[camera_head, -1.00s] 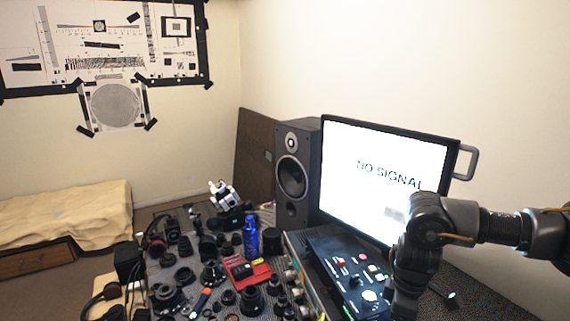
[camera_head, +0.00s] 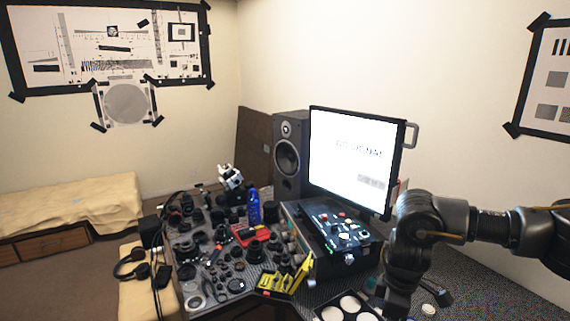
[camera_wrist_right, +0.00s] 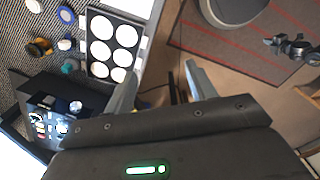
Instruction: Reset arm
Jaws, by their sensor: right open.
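My right arm (camera_head: 440,220) comes in from the right in the head view, a dark grey arm bent downward in front of the monitor's lower right corner. Its gripper is at or below the bottom edge there. In the right wrist view my right gripper (camera_wrist_right: 162,72) has its two grey fingers spread apart with nothing between them. The left finger overlaps the edge of a black tray of white discs (camera_wrist_right: 96,70) in that picture; I cannot tell if they touch. My left arm and gripper do not show.
The tray also shows in the head view (camera_head: 339,304). A control box (camera_head: 335,232) sits below a lit monitor (camera_head: 350,150), beside a speaker (camera_head: 290,158). Lenses, a blue bottle (camera_head: 253,206) and a red case (camera_head: 246,234) crowd the table's left. Grey tabletop (camera_head: 480,285) is clear at right.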

